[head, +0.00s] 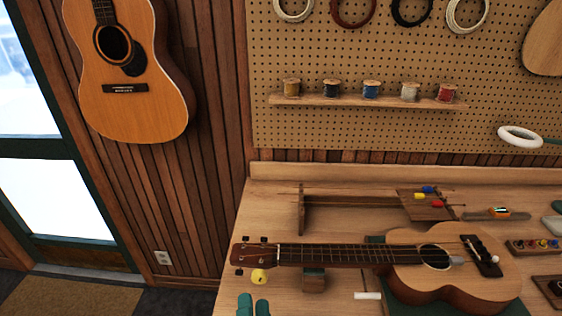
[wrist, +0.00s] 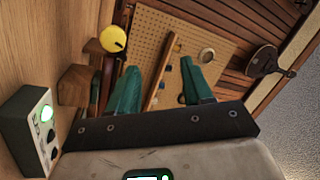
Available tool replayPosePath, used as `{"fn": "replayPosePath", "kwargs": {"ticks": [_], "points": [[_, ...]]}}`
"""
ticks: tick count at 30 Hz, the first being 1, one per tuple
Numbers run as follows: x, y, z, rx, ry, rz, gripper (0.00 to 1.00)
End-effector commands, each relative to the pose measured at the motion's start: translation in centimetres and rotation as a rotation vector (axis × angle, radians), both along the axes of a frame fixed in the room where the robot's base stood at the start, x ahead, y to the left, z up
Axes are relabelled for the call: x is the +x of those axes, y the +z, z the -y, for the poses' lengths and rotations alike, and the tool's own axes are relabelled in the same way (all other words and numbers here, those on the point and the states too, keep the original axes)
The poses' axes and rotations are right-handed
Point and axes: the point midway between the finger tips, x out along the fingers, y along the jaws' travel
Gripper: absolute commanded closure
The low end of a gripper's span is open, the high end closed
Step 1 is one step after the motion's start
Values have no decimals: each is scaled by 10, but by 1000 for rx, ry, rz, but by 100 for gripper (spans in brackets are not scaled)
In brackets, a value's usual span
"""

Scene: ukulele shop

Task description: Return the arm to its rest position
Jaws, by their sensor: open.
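My gripper (head: 253,306) shows at the bottom edge of the head view as two teal fingertips, near the workbench's left end and below the ukulele's headstock. The rest of my arm is out of that view. In the wrist view my gripper (wrist: 158,78) has its two teal fingers spread apart. Nothing is held between them; the pegboard (wrist: 208,32) and a wooden strip show beyond the gap. A yellow round knob (wrist: 113,39) is just left of the fingers, apart from them.
A ukulele (head: 460,281) lies across the workbench (head: 272,212), with a yellow round piece (head: 259,276) by its headstock. A wooden rack (head: 302,214) stands behind it. In the wrist view, a dark green box with a lit dial (wrist: 27,135) is close on the left. A guitar (head: 130,85) hangs on the wall.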

Motion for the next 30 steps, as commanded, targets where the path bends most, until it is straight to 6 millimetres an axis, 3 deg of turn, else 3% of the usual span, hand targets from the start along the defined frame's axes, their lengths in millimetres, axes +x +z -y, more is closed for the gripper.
{"fn": "replayPosePath", "kwargs": {"ticks": [3, 8, 12, 16, 20, 23, 26, 30], "points": [[6, 31, 7, -96, 120, 119, 50], [5, 50, 15, -284, 288, 192, 50], [1, 43, 31, -480, 413, 156, 50], [-5, 21, 60, -667, 498, 38, 50], [-16, -7, 106, -836, 542, -158, 50], [-31, -29, 152, -941, 546, -355, 50], [-55, -48, 206, -1015, 519, -587, 50], [-106, -61, 284, -1051, 433, -950, 50]]}}
